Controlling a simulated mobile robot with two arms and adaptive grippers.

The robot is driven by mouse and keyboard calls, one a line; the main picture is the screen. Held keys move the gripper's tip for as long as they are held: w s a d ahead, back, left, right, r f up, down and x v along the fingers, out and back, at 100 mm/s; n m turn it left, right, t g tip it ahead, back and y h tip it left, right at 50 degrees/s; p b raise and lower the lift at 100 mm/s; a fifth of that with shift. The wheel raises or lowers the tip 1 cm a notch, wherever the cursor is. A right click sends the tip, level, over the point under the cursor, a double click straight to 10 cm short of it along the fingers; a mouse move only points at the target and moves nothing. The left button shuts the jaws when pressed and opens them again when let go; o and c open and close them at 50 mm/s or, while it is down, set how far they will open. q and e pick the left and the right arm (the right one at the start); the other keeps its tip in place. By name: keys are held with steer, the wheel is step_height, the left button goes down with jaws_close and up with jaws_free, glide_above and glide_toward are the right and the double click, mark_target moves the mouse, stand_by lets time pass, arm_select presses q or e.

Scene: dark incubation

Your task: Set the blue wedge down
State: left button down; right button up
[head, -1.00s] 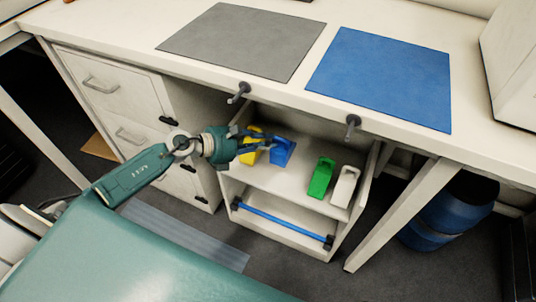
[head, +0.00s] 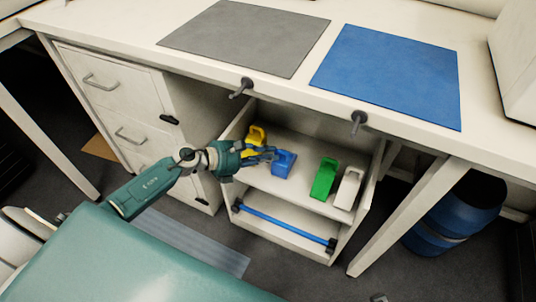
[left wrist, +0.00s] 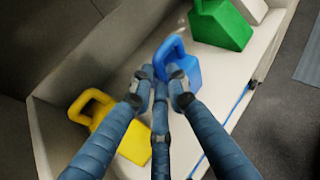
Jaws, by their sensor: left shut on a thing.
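The blue wedge (head: 285,164) is at the shelf of the open white cart under the bench, between the yellow wedge (head: 256,136) and the green wedge (head: 323,180). My left gripper (head: 270,153) comes in from the left and is shut on the blue wedge's handle. In the left wrist view, the blue wedge (left wrist: 189,74) has its looped handle among my fingertips (left wrist: 157,84). It looks low over or on the shelf; I cannot tell whether its base touches. The yellow wedge also shows in the left wrist view (left wrist: 132,142). My right gripper is not in view.
A white wedge (head: 348,188) stands right of the green one. The shelf (head: 295,195) has a free gap between blue and green. A blue bar (head: 283,225) crosses the cart's front below. Bench hooks (head: 358,122) hang above. Grey (head: 245,38) and blue (head: 388,75) mats lie on top.

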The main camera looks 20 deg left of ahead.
arm_select(q)
steer(key=c, duration=1.7)
jaws_free()
